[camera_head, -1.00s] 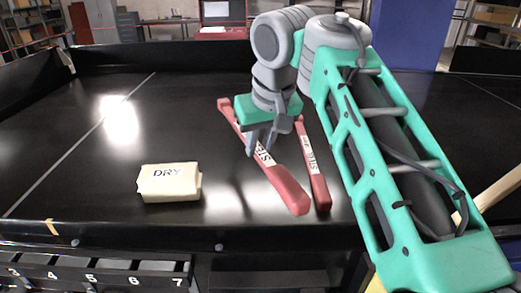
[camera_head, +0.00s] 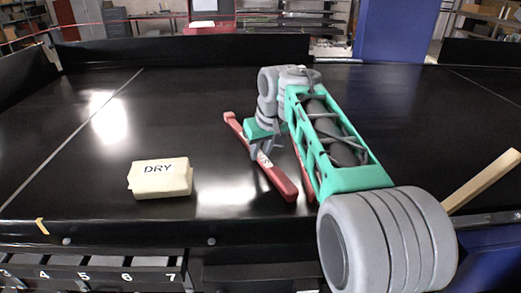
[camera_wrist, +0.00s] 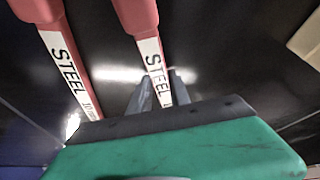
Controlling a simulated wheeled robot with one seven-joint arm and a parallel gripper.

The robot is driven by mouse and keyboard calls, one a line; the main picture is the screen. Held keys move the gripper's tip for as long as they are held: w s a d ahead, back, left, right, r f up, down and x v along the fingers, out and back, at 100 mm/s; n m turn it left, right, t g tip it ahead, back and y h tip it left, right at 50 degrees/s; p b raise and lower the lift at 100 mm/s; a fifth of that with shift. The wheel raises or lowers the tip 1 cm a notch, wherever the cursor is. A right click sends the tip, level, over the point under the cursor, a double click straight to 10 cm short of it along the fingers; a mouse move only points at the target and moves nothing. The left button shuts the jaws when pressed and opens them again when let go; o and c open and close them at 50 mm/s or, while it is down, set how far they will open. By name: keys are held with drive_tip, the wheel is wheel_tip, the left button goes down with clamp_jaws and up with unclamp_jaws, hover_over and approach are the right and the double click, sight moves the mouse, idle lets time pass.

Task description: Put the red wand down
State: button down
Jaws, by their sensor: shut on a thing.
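The held red wand (camera_head: 277,180) has a white label and lies slantwise just above or on the black surface; I cannot tell whether it touches. My gripper (camera_head: 258,153) is shut on it around the label. In the wrist view the fingers (camera_wrist: 160,88) straddle this wand (camera_wrist: 136,14), whose label reads STEEL. A second red wand (camera_head: 303,178) lies close to its right, partly hidden by my arm. In the wrist view this other wand (camera_wrist: 42,8) also carries a STEEL label and is apart from the fingers.
A cream block marked DRY (camera_head: 160,180) sits to the left on the black surface (camera_head: 90,175). A pale wooden bar (camera_head: 483,180) slants at the right. Numbered slots (camera_head: 95,275) line the front below the edge. The surface left of the wands is clear around the block.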

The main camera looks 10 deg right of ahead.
drive_tip(key=shift+f, duration=0.25)
drive_tip(key=c, duration=1.2)
unclamp_jaws()
drive_tip(key=p+v, duration=0.1)
drive_tip(key=v, duration=1.1)
drive_tip(key=shift+r+p, duration=0.2)
drive_tip(key=shift+p, duration=0.15)
